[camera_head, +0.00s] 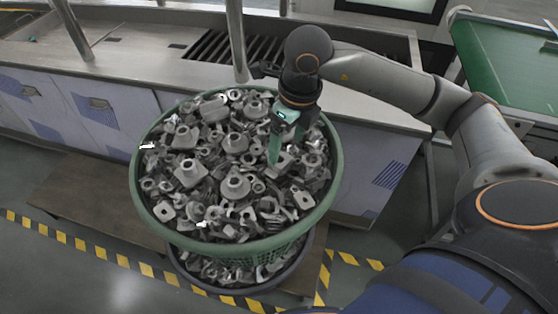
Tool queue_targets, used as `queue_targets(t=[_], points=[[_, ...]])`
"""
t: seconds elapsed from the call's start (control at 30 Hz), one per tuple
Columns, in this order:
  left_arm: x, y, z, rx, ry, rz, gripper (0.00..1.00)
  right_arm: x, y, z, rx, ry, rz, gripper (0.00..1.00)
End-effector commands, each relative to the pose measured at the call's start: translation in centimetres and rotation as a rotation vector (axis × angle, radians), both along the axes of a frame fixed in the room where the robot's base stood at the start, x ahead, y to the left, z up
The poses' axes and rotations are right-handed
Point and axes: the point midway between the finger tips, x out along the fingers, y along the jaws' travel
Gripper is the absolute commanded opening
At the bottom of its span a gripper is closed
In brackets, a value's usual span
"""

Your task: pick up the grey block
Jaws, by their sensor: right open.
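A round green basket (143,205) is heaped with grey metal parts, many of them block-like with round bosses or holes. One grey block (284,164) lies in the right part of the heap, just below and beside my fingers. Several similar grey pieces surround it, so I cannot tell which one the task means. My right gripper (281,146) reaches down over the right side of the basket, open, with a teal finger pointing into the heap. Whether its fingertips touch any part is unclear. My left gripper is not in view.
A second, dark basket (183,272) with more parts shows under the green one. A metal counter (130,57) with a slotted grate and upright posts stands behind. A green conveyor (505,65) is at upper right. Yellow-black tape (120,262) marks the floor.

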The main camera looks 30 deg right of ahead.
Motion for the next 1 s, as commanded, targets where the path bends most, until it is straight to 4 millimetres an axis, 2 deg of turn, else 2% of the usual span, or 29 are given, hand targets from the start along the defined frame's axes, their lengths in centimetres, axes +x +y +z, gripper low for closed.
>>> queue_targets(t=[0.17, 0.43, 0.73, 0.77, 1.0], points=[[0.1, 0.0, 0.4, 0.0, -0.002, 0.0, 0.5, 0.3, 0.2, -1.2, 0.001, 0.002, 0.0, 0.9], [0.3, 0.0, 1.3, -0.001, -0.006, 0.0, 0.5, 1.3, 0.5, -4.9, 0.0, 0.003, 0.0, 0.9], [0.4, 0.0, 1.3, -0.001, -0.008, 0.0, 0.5, 1.5, 0.6, -5.6, 0.0, -0.001, 0.002, 0.9], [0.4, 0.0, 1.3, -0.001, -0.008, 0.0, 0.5, 1.5, 0.6, -5.6, 0.0, -0.001, 0.002, 0.89], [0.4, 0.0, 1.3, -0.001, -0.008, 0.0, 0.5, 1.5, 0.6, -5.5, 0.0, -0.001, 0.001, 0.62]])
